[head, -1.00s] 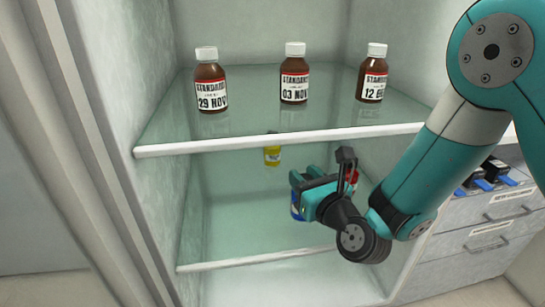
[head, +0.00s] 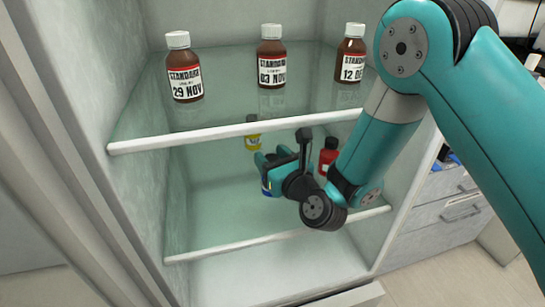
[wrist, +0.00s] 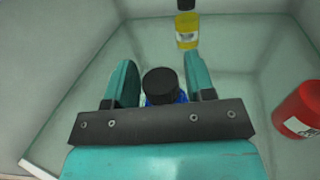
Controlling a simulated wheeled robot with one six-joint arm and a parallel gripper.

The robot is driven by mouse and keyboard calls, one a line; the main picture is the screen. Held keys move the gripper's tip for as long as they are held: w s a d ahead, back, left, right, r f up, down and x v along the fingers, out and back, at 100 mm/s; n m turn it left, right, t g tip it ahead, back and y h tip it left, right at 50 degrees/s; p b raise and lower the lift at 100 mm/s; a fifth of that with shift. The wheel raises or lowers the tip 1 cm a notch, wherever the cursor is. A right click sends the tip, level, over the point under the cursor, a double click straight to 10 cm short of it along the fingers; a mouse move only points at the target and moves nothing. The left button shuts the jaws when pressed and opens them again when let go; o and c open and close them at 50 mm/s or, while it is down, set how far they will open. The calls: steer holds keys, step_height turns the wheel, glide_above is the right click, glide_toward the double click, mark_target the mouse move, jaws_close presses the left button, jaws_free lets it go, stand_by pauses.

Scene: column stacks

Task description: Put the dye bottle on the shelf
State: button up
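My gripper (wrist: 160,88) reaches into the lower compartment of the cabinet, over the lower glass shelf (head: 215,218). Its two teal fingers stand on either side of a blue bottle with a black cap (wrist: 161,83). In the head view only a small piece of the blue bottle (head: 266,189) shows beside the gripper (head: 268,172). Whether the fingers press on the bottle, and whether its base touches the shelf, is hidden. A yellow bottle (wrist: 187,32) with a dark cap stands farther back. A red bottle (wrist: 301,110) stands to the right.
Three brown bottles dated 29 NOV (head: 185,72), 03 NOV (head: 271,58) and 12 DE (head: 351,55) stand on the upper shelf, whose white front edge (head: 220,135) runs above my gripper. Cabinet walls close both sides. The lower shelf's front left is clear.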

steer(key=shift+o, duration=0.4)
steer(key=shift+r, duration=0.1)
steer(key=shift+s+d+f+b, duration=0.25)
steer(key=shift+s+d+b, duration=0.1)
steer(key=shift+b, duration=0.45)
steer(key=p+v, duration=0.1)
steer(key=v, duration=1)
steer(key=shift+r, duration=0.25)
steer(key=shift+s, duration=0.1)
